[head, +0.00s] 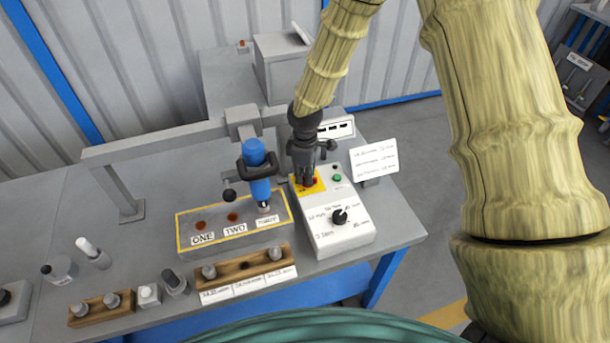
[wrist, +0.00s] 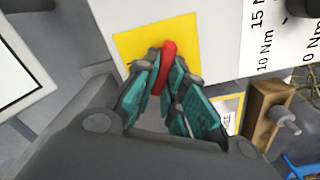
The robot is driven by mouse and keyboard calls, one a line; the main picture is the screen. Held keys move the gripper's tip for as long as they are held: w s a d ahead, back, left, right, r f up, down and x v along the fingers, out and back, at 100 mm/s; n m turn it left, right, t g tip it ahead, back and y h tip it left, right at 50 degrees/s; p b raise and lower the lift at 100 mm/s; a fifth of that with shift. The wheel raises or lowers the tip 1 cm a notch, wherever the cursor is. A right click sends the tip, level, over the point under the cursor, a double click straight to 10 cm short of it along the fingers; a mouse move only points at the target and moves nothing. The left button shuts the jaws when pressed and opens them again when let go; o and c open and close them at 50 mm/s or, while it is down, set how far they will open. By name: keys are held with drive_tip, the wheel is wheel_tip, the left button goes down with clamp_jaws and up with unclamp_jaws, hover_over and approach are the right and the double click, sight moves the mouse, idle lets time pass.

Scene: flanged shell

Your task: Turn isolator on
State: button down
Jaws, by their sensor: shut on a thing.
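The isolator is a red handle (wrist: 168,62) on a yellow plate (wrist: 188,34) in the wrist view. In the head view the red handle (head: 315,181) and yellow plate (head: 307,189) show at the back left of a white control box (head: 345,235). My gripper (wrist: 168,85) is shut on the red handle, with teal finger pads on either side of it. In the head view my gripper (head: 306,178) comes down from above onto the plate and hides part of the handle. The labels on the plate are too small or covered to read.
The box also has a black knob (head: 340,216) and a green button (head: 337,178). A blue tool (head: 258,170) stands just left of my gripper, over a yellow-edged plate (head: 187,248). A white sign (head: 374,158) stands to the right. A wooden rack (head: 237,270) lies in front.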

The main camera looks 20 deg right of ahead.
drive_tip(key=m, duration=0.6)
drive_tip(key=shift+w+d, duration=0.2)
drive_tip(key=m, duration=0.5)
drive_tip(key=shift+w+d+m, duration=0.1)
drive_tip(key=shift+d+m, duration=0.05)
drive_tip(key=shift+m, duration=0.15)
drive_tip(key=c, duration=1.5)
unclamp_jaws()
wheel_tip(320, 180, up, 12)
drive_tip(key=shift+r, duration=0.1)
